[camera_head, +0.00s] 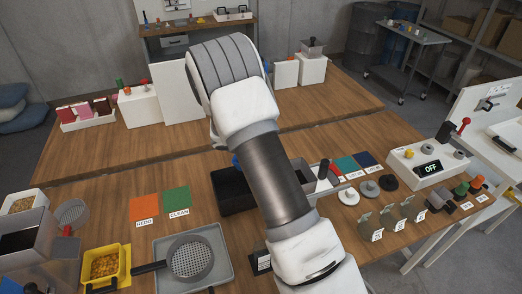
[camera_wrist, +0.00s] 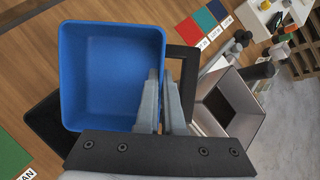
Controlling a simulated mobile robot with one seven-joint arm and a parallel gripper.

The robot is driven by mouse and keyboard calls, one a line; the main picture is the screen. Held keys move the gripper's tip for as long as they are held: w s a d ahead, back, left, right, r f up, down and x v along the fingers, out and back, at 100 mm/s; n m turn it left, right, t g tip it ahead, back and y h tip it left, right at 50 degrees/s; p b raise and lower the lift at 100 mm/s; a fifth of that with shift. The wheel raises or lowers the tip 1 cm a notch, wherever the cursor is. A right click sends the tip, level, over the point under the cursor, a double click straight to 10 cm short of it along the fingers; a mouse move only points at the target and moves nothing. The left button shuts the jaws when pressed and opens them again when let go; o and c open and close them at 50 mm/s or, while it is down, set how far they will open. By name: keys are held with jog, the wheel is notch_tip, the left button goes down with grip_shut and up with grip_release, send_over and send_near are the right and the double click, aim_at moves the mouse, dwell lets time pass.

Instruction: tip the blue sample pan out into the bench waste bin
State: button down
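The blue sample pan (camera_wrist: 110,70) fills the upper left of the wrist view, its open top facing the camera. Its visible inside looks bare. My gripper (camera_wrist: 164,85) is at the pan's right side, its grey fingers close together on the pan's edge; the exact contact is hard to see.
A grey open box (camera_wrist: 238,88) with a dark inside stands to the pan's right. Orange (camera_head: 144,206) and green (camera_head: 176,200) cards lie left of the black bin. A sieve (camera_head: 190,258) on a tray and a yellow tub (camera_head: 104,264) are at front left.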

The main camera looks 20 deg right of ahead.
jog(key=shift+d+f+y, duration=0.15)
jog(key=shift+f+y, duration=0.45)
jog(key=shift+y, duration=0.05)
jog(key=shift+d+f+y, duration=0.15)
jog(key=shift+f+y, duration=0.4)
jog(key=shift+y, duration=0.1)
jog(key=shift+f+m+y, duration=0.3)
jog(key=shift+f+y, duration=0.7)
jog(key=shift+y, duration=0.1)
